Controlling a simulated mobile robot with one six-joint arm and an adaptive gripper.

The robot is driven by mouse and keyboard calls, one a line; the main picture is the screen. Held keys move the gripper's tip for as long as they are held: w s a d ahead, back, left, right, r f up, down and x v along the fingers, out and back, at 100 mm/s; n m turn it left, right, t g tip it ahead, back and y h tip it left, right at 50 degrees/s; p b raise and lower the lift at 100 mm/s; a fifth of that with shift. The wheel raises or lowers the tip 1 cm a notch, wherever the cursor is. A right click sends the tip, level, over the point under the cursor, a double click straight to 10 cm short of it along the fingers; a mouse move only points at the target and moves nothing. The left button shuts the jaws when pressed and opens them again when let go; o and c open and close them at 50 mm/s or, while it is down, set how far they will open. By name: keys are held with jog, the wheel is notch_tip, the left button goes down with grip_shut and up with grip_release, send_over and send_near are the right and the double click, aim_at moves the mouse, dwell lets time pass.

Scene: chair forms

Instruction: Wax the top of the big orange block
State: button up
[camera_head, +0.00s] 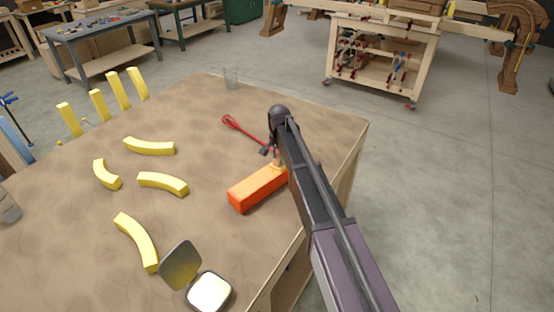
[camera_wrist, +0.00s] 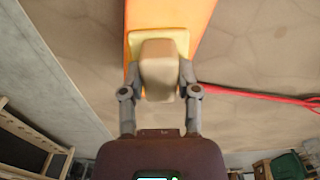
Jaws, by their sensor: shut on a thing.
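The big orange block (camera_head: 256,190) lies near the right edge of the table, and its top also shows in the wrist view (camera_wrist: 190,14). My gripper (camera_head: 277,152) is over the block's far end. In the wrist view my gripper (camera_wrist: 159,82) is shut on a tan-handled applicator (camera_wrist: 158,62) with a yellow pad under it. The pad is at the block's top face; I cannot tell whether it presses on it. An open tin (camera_head: 209,293) with pale wax-like content stands at the table's front, its lid (camera_head: 181,265) raised.
Several yellow curved pieces (camera_head: 150,146) lie on the table's left half. A red-handled tool (camera_head: 243,130) lies just behind the block. The table's right edge (camera_head: 346,160) is close to my arm.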

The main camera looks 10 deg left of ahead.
jog(key=shift+w, duration=0.1)
jog(key=shift+w+d, duration=1.1)
jog(key=shift+w, duration=0.2)
jog(key=shift+w+d, duration=0.55)
jog(key=shift+w, duration=0.2)
jog(key=shift+w+d, duration=0.55)
jog(key=shift+w, duration=0.15)
jog(key=shift+f, duration=0.1)
jog(key=shift+s, duration=0.1)
jog(key=shift+s+a, duration=1.1)
jog(key=shift+s, duration=0.25)
